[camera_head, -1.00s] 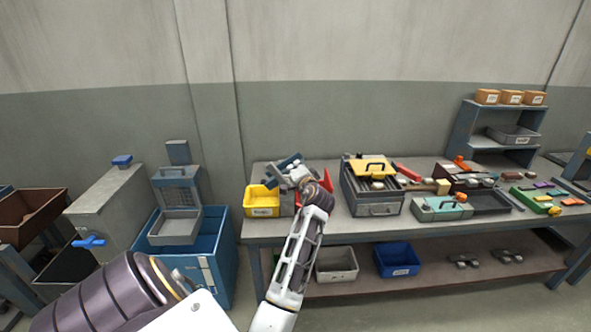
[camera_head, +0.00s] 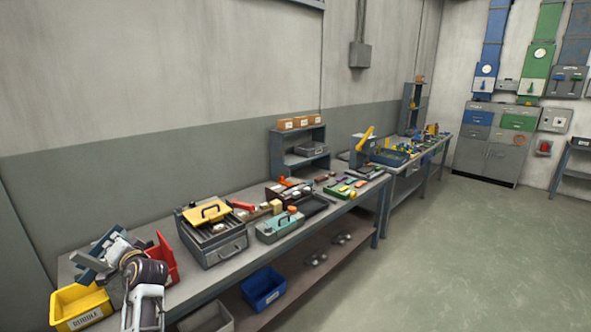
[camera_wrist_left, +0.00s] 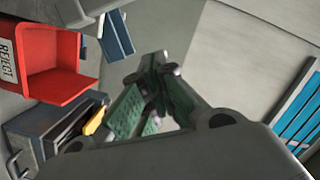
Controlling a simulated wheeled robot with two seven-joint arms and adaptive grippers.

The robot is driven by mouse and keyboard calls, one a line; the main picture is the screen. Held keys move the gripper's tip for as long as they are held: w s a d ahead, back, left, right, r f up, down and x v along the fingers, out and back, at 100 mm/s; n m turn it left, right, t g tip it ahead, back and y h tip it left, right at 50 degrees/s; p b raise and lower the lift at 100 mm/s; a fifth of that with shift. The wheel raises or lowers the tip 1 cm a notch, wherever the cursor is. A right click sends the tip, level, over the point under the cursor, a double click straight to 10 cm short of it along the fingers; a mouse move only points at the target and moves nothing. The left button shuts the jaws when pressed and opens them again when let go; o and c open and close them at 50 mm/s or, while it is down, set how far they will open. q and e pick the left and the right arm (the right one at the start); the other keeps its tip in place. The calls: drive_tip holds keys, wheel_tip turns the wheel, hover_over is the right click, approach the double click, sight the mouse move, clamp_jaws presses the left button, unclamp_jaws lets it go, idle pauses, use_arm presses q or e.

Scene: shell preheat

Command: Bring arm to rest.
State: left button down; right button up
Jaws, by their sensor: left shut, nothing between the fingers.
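My left arm comes in at the lower left of the head view. Its gripper (camera_head: 117,247) is over the left end of the workbench (camera_head: 232,268), between a yellow bin (camera_head: 80,308) and a red bin (camera_head: 163,262). In the left wrist view the green-padded fingers (camera_wrist_left: 158,70) are together with nothing held between them. The red bin, labelled REJECT, also shows in this view (camera_wrist_left: 62,72), to the left of the fingers and apart from them. My right gripper is in neither view.
A grey box with a yellow lid (camera_head: 212,243) and a green case (camera_head: 279,227) stand along the bench. A small shelf (camera_head: 283,150) stands behind. A blue bin (camera_head: 263,288) is on the lower shelf. Open floor (camera_head: 440,260) lies to the right.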

use_arm(q)
drive_tip(key=w+d+f+m+t+h, duration=0.15)
drive_tip(key=w+d+f+h, duration=0.25)
drive_tip(key=w+d+f, duration=0.45)
drive_tip(key=w+d+f+t+h, duration=0.35)
drive_tip(key=d+f+h, duration=0.2)
drive_tip(key=f, duration=0.65)
drive_tip(key=s+d+f+g+h, duration=0.15)
drive_tip(key=d+f, duration=0.25)
drive_tip(key=f, duration=0.5)
drive_tip(key=s+d+f+g+h, duration=0.1)
drive_tip(key=s+d+f, duration=0.25)
drive_tip(key=f, duration=0.45)
drive_tip(key=s+d+f+g+h, duration=0.1)
drive_tip(key=d+f, duration=0.4)
drive_tip(key=f, duration=0.4)
drive_tip(key=s+d+f+g+h, duration=0.1)
drive_tip(key=s+d+f+g, duration=0.15)
drive_tip(key=s+f, duration=0.95)
drive_tip(key=s+d+f+g+h, duration=0.1)
drive_tip(key=s+d+f+g, duration=0.15)
drive_tip(key=s+f, duration=1)
drive_tip(key=s+a+f+g, duration=0.1)
drive_tip(key=s+f+g, duration=0.1)
drive_tip(key=s, duration=1.5)
drive_tip(key=s+a+f+m+g, duration=0.1)
drive_tip(key=s+f, duration=0.3)
drive_tip(key=s, duration=1.3)
drive_tip(key=shift+f+g, duration=0.25)
drive_tip(key=shift+g, duration=0.6)
